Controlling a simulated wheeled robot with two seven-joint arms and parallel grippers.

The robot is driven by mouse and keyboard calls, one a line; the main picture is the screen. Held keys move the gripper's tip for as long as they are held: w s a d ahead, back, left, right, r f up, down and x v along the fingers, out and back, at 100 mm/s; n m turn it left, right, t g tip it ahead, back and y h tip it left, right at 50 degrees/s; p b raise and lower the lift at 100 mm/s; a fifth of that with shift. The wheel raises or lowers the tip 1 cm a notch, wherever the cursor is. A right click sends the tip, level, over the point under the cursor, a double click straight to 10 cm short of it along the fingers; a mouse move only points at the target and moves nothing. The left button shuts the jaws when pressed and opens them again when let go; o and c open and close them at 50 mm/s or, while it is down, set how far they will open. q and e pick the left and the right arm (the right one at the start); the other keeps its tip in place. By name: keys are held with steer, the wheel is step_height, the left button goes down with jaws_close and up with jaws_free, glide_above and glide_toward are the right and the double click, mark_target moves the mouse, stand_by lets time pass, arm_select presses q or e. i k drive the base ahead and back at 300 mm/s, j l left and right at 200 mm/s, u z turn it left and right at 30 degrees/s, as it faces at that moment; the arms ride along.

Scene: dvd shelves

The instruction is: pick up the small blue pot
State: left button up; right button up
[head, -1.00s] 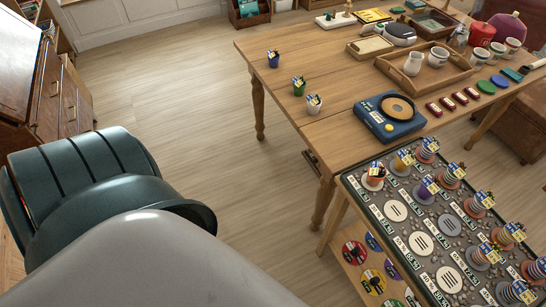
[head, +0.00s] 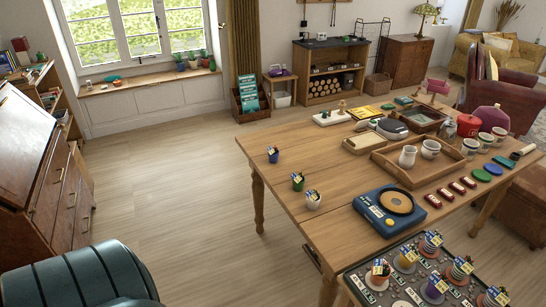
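A small blue pot (head: 273,158) stands upright at the left edge of the wooden table, with a printed tag and something dark sticking out of its top. A green pot (head: 297,185) and a white pot (head: 312,204) of the same kind stand in a row nearer to me along that edge. Nothing touches the blue pot. Neither of my grippers shows in the head view.
The wooden table (head: 290,150) also bears a blue turntable-like device (head: 376,216), a wooden tray (head: 424,178) with white jugs, and dark red blocks. A dark display stand (head: 345,288) with several tagged pots adjoins its near side. The floor (head: 180,190) left of the table is clear.

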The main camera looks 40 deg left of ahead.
mark_target(273, 152)
steer(key=i, duration=0.5)
steer(key=u, duration=1.6)
